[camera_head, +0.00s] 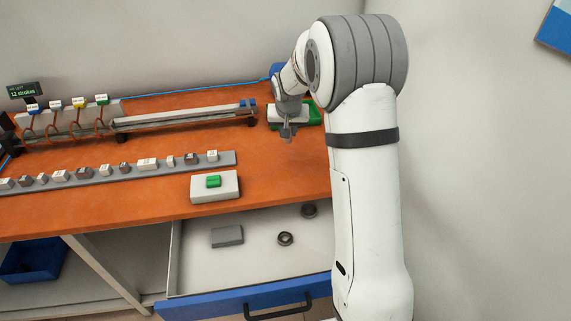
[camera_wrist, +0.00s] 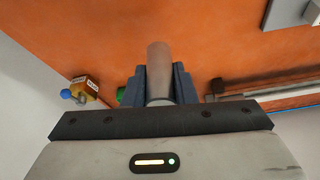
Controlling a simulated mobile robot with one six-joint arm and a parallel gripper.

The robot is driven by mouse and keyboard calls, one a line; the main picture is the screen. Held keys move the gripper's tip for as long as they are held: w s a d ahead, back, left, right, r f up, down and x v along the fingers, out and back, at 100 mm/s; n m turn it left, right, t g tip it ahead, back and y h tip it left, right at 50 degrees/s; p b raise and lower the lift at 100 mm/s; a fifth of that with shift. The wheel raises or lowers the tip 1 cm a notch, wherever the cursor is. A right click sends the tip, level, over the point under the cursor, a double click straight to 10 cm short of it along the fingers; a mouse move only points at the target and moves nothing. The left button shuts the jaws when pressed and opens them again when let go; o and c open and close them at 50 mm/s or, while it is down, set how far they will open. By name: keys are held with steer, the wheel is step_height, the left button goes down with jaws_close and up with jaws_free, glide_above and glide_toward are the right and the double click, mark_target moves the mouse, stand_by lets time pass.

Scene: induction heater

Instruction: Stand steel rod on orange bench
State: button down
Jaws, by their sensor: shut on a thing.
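A plain grey steel rod (camera_wrist: 159,62) is gripped between the two dark fingers of my gripper (camera_wrist: 160,85) in the wrist view. It sticks out past the fingertips over the orange bench (camera_wrist: 225,35). In the head view my gripper (camera_head: 288,131) is above the right part of the orange bench (camera_head: 150,137). The rod is too small there to make out clearly. I cannot tell whether the rod's end touches the bench.
A grey rail (camera_head: 185,117) runs along the back. A row of labelled blocks sits on a grey strip (camera_head: 105,173). A white box with a green button (camera_head: 214,190) is in front. An open drawer (camera_head: 190,270) is below.

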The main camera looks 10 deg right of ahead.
steer(key=shift+w+r, duration=0.35)
steer(key=shift+w, duration=0.1)
step_height(320, 180, down, 9)
steer(key=shift+w+f+p, duration=0.1)
steer(key=shift+f+p, duration=0.1)
steer(key=shift+p, duration=0.2)
steer(key=shift+f, duration=0.2)
steer(key=c, duration=1.2)
jaws_free()
steer(key=shift+r, duration=0.15)
